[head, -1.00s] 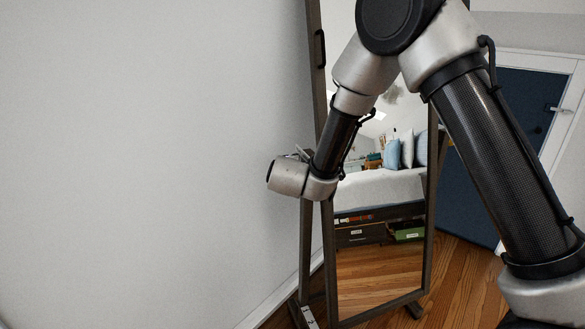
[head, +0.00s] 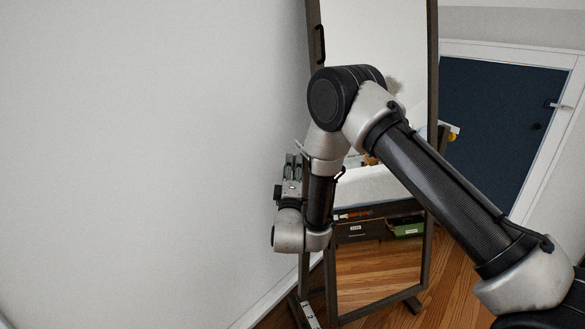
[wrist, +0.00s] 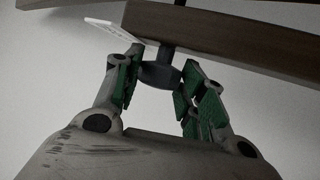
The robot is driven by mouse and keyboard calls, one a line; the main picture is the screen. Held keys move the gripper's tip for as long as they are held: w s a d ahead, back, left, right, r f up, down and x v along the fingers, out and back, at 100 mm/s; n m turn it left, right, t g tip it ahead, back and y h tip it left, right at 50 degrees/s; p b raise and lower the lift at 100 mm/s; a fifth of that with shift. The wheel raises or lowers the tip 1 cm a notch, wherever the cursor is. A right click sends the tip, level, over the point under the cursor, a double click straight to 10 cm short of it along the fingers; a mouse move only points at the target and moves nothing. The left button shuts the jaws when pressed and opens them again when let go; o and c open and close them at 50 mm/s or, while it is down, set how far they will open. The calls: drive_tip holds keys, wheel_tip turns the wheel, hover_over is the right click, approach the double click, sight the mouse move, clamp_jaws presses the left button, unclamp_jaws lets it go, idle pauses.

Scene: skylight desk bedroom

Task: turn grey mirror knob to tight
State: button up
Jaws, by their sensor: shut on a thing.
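The standing mirror has a dark frame (head: 431,60) and fills the middle of the head view. The grey mirror knob (wrist: 160,76) shows in the wrist view as a dark round knob on a short stem, under a brown wooden bar (wrist: 225,38). My gripper (wrist: 160,84) has its green-padded fingers on both sides of the knob and is shut on it. In the head view my gripper (head: 292,162) points up beside the mirror's left post, and the knob is hidden there.
A white card with markings (wrist: 112,30) sticks out beside the knob. A bare pale wall (head: 140,150) stands close on the left. A dark blue door (head: 500,140) is at the right. The mirror's feet (head: 412,305) stand on a wooden floor.

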drive_tip(key=shift+w+d+f+m+t, duration=0.1)
drive_tip(key=shift+f+m+t, duration=0.05)
drive_tip(key=shift+m+t, duration=0.2)
idle(0.3)
drive_tip(key=o, duration=1)
